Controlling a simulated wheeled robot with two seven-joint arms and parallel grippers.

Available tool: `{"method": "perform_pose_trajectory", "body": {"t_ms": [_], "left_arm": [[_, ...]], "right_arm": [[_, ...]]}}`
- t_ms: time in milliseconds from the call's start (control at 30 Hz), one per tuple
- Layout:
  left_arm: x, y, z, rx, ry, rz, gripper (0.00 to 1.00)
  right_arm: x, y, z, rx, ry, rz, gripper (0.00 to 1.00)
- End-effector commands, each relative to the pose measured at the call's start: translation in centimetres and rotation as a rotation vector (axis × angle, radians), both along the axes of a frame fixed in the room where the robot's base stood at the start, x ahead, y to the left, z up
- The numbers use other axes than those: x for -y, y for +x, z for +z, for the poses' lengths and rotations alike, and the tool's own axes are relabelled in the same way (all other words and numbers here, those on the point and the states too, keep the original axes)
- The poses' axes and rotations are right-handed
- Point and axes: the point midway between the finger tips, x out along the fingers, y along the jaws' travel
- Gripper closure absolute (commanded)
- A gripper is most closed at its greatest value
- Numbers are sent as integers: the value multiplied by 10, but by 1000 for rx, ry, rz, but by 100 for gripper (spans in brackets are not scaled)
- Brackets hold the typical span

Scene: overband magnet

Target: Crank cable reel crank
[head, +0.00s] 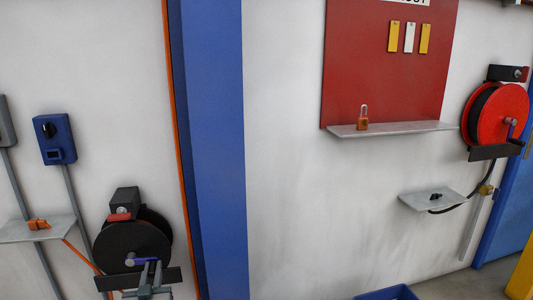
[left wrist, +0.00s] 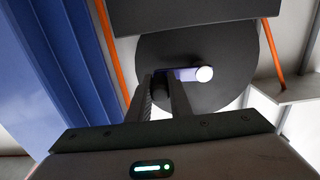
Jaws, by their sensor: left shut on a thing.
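A black cable reel (head: 120,239) is mounted on the wall at the lower left of the head view. Its disc also fills the upper middle of the left wrist view (left wrist: 225,50). A short blue-violet crank (head: 138,262) sits on the reel's face; in the left wrist view the crank (left wrist: 188,75) runs sideways from a pale round hub to a dark handle. My left gripper (head: 150,273) is in front of the lower part of the reel. Its fingers (left wrist: 161,84) are shut on the crank's dark handle, which they partly hide. My right gripper is in neither view.
A grey shelf (head: 25,231) with an orange plug (head: 38,224) is left of the reel, and an orange cable hangs between them. A blue column (head: 212,150) stands to the right. A second, red reel (head: 508,108) is at far right.

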Motion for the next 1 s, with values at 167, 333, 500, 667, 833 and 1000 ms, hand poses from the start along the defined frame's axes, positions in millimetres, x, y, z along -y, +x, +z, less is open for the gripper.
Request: {"method": "perform_pose_trajectory", "body": {"t_ms": [167,333,500,667,833,1000], "left_arm": [[0,0,3,3,1,0,100],[0,0,3,3,1,0,100],[-1,0,9,3,1,1,100],[-2,0,20,2,-1,1,100],[-4,-1,28,2,-1,1,100],[-4,-1,29,2,0,1,100]], "right_arm": [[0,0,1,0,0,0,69],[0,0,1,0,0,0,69],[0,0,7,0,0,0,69],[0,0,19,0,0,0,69],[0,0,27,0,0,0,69],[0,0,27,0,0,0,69]]}}
